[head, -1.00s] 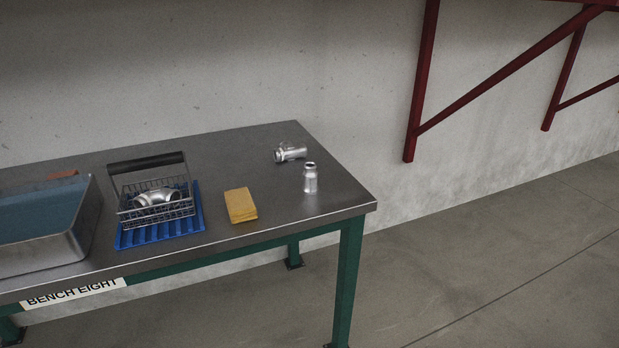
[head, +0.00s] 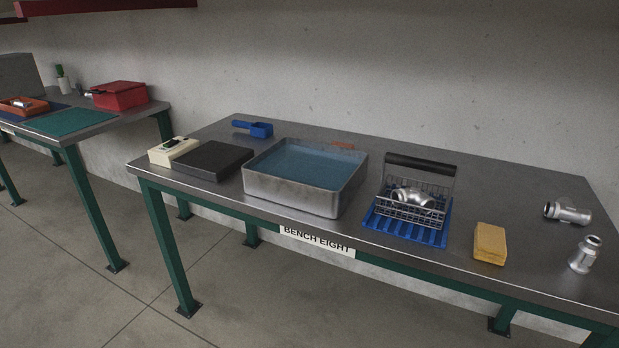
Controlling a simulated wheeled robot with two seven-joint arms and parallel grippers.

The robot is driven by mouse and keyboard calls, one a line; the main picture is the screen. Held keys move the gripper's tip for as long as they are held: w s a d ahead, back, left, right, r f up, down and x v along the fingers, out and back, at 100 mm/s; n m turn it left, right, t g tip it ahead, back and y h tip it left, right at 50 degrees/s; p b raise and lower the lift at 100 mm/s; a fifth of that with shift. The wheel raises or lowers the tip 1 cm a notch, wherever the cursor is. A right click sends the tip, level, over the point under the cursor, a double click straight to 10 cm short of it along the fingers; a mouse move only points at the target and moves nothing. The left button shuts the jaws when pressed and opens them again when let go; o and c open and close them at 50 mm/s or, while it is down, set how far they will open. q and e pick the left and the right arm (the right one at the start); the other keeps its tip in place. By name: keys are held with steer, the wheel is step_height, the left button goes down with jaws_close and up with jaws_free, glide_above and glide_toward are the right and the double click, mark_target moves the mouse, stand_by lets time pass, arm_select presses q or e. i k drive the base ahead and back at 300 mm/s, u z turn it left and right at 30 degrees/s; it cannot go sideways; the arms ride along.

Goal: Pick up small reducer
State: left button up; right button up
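In the head view, a small silver reducer-like fitting (head: 585,254) stands upright near the right end of the bench. A second silver fitting (head: 567,212) with a side branch lies on its side behind it. Another curved silver fitting (head: 411,196) sits in a wire basket (head: 416,213) on a blue ribbed mat (head: 383,226). I cannot be sure from shape alone which piece is the small reducer; the upright one looks most like it. Neither of my grippers is in view.
A metal tank of blue liquid (head: 290,199), a yellow sponge-like block (head: 490,243), a dark plate with a cream unit (head: 180,152) and a blue scoop (head: 255,128) are on Bench Eight (head: 500,180). A second bench with a red box (head: 119,95) stands left. Floor in front is clear.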

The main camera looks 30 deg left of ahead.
mark_target(586, 253)
steer(key=u, duration=3.65)
steer(key=k, duration=2)
steer(key=z, duration=0.25)
